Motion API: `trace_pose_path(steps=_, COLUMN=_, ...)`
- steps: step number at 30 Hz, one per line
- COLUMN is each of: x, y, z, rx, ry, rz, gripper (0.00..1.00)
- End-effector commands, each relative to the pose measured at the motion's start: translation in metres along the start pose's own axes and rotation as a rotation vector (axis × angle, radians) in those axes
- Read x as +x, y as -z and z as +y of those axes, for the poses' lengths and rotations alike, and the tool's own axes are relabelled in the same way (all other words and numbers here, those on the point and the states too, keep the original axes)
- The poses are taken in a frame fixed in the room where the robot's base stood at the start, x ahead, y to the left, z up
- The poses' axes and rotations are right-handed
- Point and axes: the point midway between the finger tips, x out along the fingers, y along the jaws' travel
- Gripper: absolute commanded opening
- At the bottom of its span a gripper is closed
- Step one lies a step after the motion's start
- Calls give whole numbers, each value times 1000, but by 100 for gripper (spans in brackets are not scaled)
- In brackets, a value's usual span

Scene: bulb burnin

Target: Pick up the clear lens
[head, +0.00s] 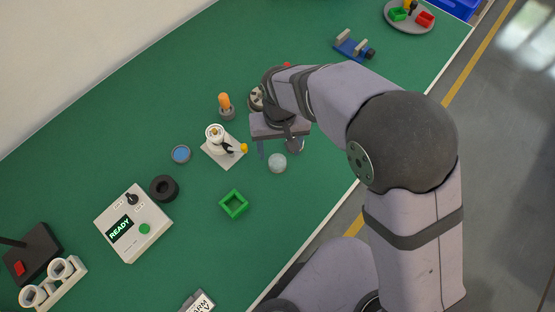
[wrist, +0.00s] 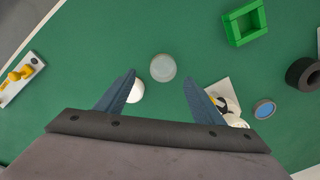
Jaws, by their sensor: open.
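The clear lens (head: 277,163) is a pale, see-through round disc lying flat on the green table. In the wrist view the clear lens (wrist: 163,67) sits just beyond the fingertips, between their lines and free of both. My gripper (wrist: 160,78) is open and empty, with its two blue fingers spread wide. In the head view my gripper (head: 278,151) hangs above the table just behind the lens. One finger is partly hidden there, and the exact height is hard to tell.
A round whitish piece (wrist: 137,92) stands beside the left finger. A white fixture plate (head: 222,151) is left of the lens, with a blue disc (head: 181,154) and a black ring (head: 163,188) farther left. A green square frame (head: 233,204) lies nearby; the table between is clear.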

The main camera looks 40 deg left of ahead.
Motion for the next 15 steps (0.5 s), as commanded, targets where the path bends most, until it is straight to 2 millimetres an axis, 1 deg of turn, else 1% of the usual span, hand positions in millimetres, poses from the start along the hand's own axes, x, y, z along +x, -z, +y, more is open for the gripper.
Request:
trace_pose_path(steps=6, x=23, y=-6, z=-5, rx=-2, ry=-2, rz=-6, gripper=62)
trace_pose_path(steps=9, x=35, y=-6, z=-5, rx=0, ry=-2, rz=-5, gripper=62)
trace_pose_path(steps=12, x=43, y=-5, z=-6, rx=0, ry=-1, rz=-3, gripper=62)
trace_pose_path(steps=15, x=47, y=-5, z=-6, rx=0, ry=0, rz=-1, gripper=62)
